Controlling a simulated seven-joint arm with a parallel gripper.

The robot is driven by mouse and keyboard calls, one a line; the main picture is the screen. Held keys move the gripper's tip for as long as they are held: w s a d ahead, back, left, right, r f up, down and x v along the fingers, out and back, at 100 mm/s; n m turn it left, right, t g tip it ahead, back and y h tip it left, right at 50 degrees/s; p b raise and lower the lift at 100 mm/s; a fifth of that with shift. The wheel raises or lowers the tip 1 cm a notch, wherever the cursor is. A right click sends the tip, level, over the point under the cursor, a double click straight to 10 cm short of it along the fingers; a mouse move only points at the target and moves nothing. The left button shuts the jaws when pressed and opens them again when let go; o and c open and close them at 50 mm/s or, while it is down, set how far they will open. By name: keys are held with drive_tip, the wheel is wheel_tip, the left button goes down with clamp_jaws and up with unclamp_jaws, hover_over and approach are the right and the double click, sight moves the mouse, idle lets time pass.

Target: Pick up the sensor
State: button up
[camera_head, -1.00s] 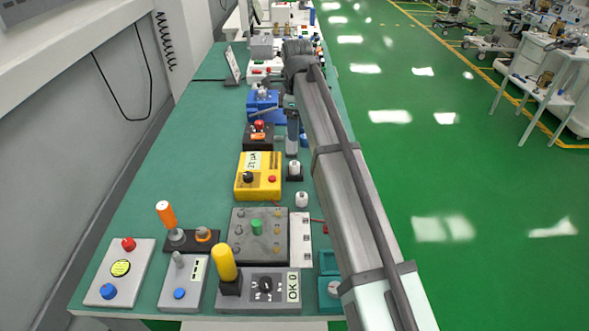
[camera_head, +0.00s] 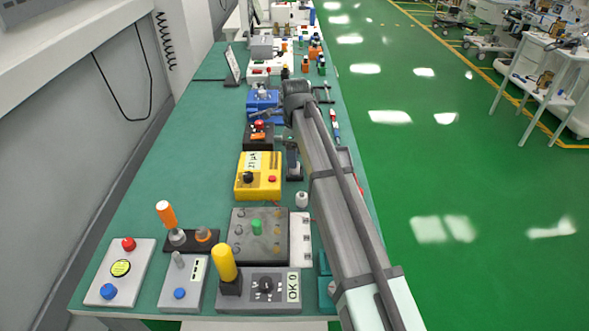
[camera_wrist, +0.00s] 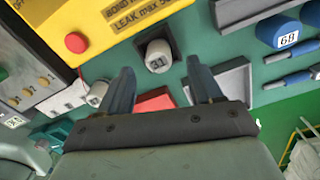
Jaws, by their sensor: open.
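Nothing in view is plainly marked as the sensor. A small white cylinder marked 31 (camera_wrist: 158,60) stands on a dark square pad (camera_wrist: 148,38) in the wrist view, beside the yellow box. My gripper (camera_wrist: 162,82) is open and empty, its two dark blue fingers apart. The cylinder shows just beyond the gap between the fingertips, not between them.
The yellow box (camera_head: 258,176) stands close to the left of my gripper. A grey panel box (camera_head: 259,236) stands nearer the camera. A blue cylinder marked 68 (camera_wrist: 280,31) and blue pen-like items (camera_wrist: 291,79) lie to the right in the wrist view.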

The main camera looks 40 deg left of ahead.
drive_tip(key=shift+s+f, duration=0.1)
drive_tip(key=shift+f, duration=1.75)
clamp_jaws()
drive_tip(key=shift+r, duration=0.1)
